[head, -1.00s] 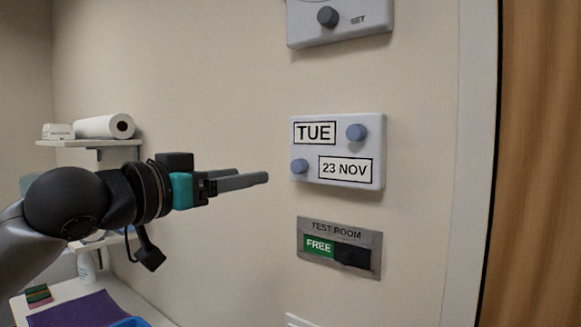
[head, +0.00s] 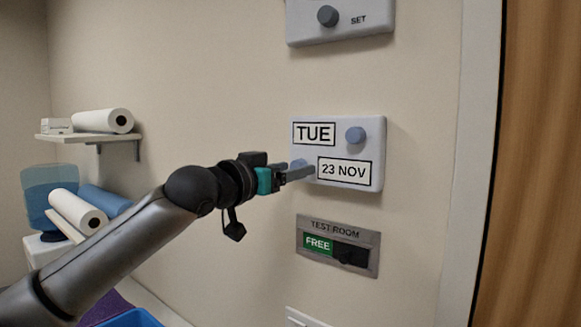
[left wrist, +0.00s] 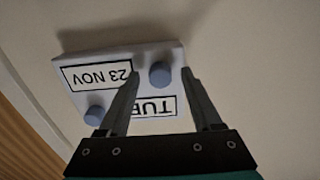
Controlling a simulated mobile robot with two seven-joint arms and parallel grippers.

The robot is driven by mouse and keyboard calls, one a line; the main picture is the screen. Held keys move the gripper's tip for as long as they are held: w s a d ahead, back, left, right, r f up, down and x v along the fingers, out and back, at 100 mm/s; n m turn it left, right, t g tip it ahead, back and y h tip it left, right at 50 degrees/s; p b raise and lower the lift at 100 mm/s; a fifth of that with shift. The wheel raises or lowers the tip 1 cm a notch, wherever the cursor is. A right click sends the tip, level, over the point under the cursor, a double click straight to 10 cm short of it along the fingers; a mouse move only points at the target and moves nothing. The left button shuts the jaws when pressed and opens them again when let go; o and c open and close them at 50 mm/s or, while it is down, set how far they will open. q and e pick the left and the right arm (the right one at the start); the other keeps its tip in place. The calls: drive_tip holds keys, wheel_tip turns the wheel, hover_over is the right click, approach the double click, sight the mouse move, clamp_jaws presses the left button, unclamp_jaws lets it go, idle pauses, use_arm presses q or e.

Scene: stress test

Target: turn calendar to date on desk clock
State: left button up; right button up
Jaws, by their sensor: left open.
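The calendar (head: 377,150) is a white wall panel with a TUE window (head: 314,133) and a 23 NOV window (head: 345,171). One blue-grey knob (head: 356,135) is right of TUE. The other knob (head: 298,165), left of 23 NOV, is partly hidden by my left gripper (head: 309,170). In the left wrist view the panel is upside down, and my open left gripper (left wrist: 161,73) has its fingertips on either side of that lower knob (left wrist: 160,74). The desk clock's date is not readable in any view.
Above is a white device (head: 340,32) with a knob marked SET. Below is a TEST ROOM sign (head: 368,257) showing FREE. A shelf (head: 95,138) and paper rolls are at left, a wooden door (head: 540,160) at right.

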use_arm(q)
clamp_jaws()
idle(0.6)
